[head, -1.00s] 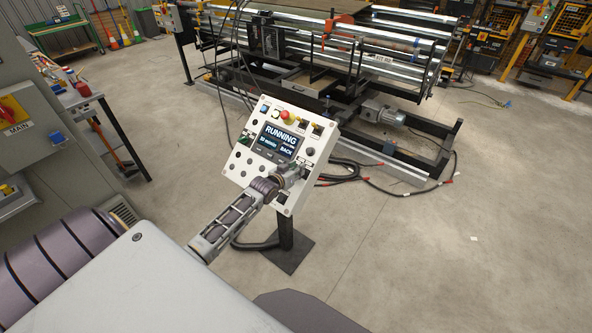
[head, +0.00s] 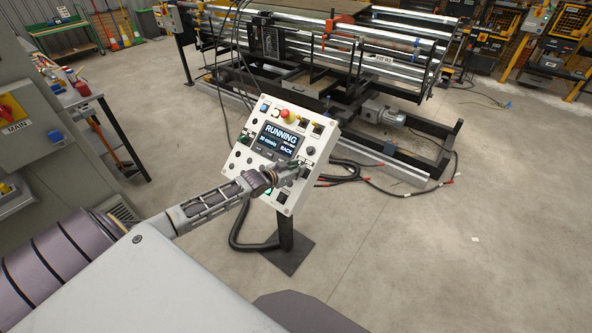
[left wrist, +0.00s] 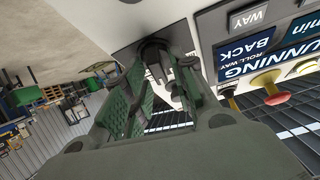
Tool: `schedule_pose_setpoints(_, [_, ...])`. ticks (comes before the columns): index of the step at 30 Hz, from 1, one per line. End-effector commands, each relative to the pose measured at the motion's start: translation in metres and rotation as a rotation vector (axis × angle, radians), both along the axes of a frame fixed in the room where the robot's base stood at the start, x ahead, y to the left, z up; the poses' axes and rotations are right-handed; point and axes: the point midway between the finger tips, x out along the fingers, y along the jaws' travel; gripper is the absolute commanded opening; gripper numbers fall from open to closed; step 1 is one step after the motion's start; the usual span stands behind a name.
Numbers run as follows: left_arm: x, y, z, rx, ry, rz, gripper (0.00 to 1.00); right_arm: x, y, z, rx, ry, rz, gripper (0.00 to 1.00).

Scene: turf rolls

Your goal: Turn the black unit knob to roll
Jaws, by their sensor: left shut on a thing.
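The white control panel (head: 252,176) stands on a post, tilted, with a screen (head: 281,141) reading RUNNING and BACK. My left gripper (head: 300,170) is at the panel's lower right part and covers the knob there in the head view. In the left wrist view my left gripper (left wrist: 158,66) is shut on a black knob (left wrist: 153,46) on the panel face. The screen (left wrist: 262,45) also shows there, with the word ROLLWAY. The knob's pointer and its setting cannot be read. My right gripper is not in view.
Behind the panel is a machine with metal rollers (head: 390,45). A grey cabinet (head: 40,150) stands at the left. Floor at the right is mostly clear.

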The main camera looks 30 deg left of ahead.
Motion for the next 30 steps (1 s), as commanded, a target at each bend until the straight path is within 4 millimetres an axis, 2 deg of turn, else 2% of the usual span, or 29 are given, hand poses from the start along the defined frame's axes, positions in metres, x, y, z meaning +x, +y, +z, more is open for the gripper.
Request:
schedule_pose_setpoints(15, [0.002,0.001,0.003,0.099,-0.014,-0.116,0.02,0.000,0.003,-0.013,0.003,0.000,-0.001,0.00])
schedule_pose_setpoints(30, [0.002,0.000,0.004,0.116,-0.016,-0.139,0.02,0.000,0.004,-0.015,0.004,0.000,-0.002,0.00])
